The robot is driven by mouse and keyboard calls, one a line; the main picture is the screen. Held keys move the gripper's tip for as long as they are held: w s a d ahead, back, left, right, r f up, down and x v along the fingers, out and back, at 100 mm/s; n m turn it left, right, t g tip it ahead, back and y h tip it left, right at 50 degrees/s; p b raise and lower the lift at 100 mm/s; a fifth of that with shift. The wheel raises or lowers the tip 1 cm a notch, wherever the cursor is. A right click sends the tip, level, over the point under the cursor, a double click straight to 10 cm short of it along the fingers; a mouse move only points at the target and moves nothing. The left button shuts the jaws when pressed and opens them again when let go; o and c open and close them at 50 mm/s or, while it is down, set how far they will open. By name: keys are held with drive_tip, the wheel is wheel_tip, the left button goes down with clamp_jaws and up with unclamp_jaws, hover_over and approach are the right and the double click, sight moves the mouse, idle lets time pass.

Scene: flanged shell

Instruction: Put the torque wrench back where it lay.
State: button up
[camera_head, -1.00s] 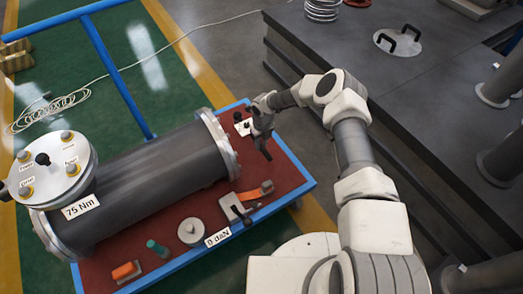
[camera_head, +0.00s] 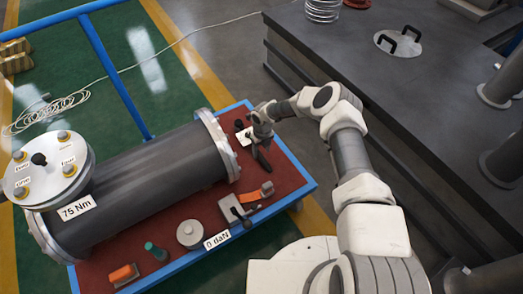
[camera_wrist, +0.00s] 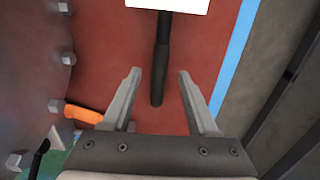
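The torque wrench is a dark bar with a black handle (camera_head: 262,158) at the right end of the red cart top. In the wrist view its black handle (camera_wrist: 160,65) runs between my fingers, with its far part under a white label. It appears to lie on the red surface. My gripper (camera_head: 262,138) is above it, and in the wrist view my gripper (camera_wrist: 159,72) is open, with a gap on both sides of the handle. The wrench's head is out of the wrist view. The black flanged shell (camera_head: 145,175) lies just left of the wrench.
On the cart's front strip are a clamp-like tool with an orange strap (camera_head: 250,195), a grey disc (camera_head: 190,233), a green-topped piece (camera_head: 155,250) and an orange block (camera_head: 122,273). The blue cart rim (camera_head: 305,178) is right of the wrench. A dark platform (camera_head: 400,90) stands beyond.

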drive_tip(key=shift+r, duration=0.1)
drive_tip(key=d+r+m+t+h+p, duration=0.1)
drive_tip(key=d+r+m+p, duration=0.2)
drive_tip(key=r, duration=1.3)
drive_tip(key=d+r+m+h+p, duration=0.15)
drive_tip(key=r+m, duration=0.45)
drive_tip(key=r, duration=1)
drive_tip(key=s+d+r+m, duration=0.2)
drive_tip(key=s+r+m, duration=0.15)
drive_tip(key=r, duration=0.25)
drive_tip(key=s+d+r+m+t, duration=0.1)
drive_tip(key=s+d+r+m, duration=0.1)
drive_tip(key=d+r+m, duration=0.3)
drive_tip(key=s+r+m, duration=0.3)
drive_tip(key=r, duration=0.3)
drive_tip(key=s+d+r+m+t+y, duration=0.1)
drive_tip(key=s+r+m, duration=0.4)
drive_tip(key=s+m, duration=0.6)
drive_tip(key=s+d+r+m+t+y, duration=0.1)
drive_tip(key=s+d+r+m, duration=0.3)
drive_tip(key=s+m, duration=0.7)
wheel_tip(320, 180, up, 2)
drive_tip(key=s+t, duration=0.1)
drive_tip(key=s, duration=0.1)
drive_tip(key=shift+s+r, duration=0.2)
drive_tip(key=shift+s, duration=0.1)
